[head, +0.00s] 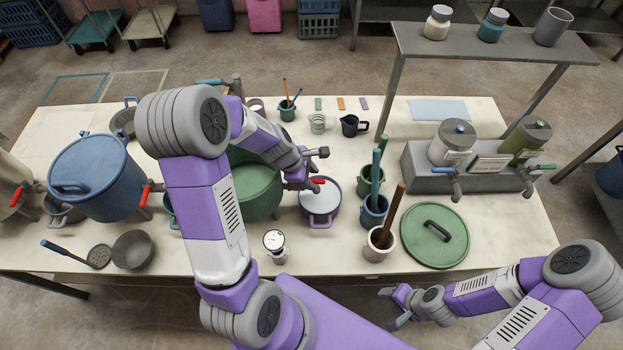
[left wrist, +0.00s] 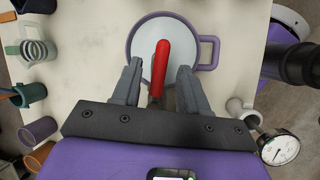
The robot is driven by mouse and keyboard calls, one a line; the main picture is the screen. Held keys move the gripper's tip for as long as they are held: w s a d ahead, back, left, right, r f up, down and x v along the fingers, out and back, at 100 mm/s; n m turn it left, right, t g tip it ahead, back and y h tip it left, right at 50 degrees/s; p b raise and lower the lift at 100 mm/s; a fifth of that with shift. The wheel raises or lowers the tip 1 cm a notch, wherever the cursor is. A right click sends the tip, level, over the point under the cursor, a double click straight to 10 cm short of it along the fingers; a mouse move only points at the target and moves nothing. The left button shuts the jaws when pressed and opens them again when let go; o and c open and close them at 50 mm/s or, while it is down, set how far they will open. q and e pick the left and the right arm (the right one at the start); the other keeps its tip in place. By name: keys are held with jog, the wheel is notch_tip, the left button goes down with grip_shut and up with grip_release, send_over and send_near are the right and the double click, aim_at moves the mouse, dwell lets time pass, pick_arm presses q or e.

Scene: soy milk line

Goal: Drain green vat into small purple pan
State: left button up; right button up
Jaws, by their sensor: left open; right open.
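The green vat (head: 260,192) stands mid-table, partly hidden behind my left arm. A red tap handle (head: 318,181) sticks out at its right side. The small purple pan (head: 321,222) stands right of the vat, below the handle; its inside looks pale, and I cannot tell what is in it. My left gripper (head: 314,170) is open at the handle. In the left wrist view the red handle (left wrist: 161,60) lies between the two spread fingers (left wrist: 160,88), over the purple pan (left wrist: 134,40). My right gripper (head: 394,306) is open and empty off the table's front edge.
A blue vat (head: 97,178) with a red handle stands left. A green lid (head: 435,235) lies right. A dial gauge (head: 274,241), blue pot (head: 374,212) and cream pot (head: 378,246) stand near the pan. A grey dispenser unit (head: 410,172) is at the right.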

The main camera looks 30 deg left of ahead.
pick_arm(q)
jog(key=shift+w+d+f, duration=0.1)
jog(key=shift+f, duration=0.15)
grip_shut()
jog(key=shift+d, duration=0.1)
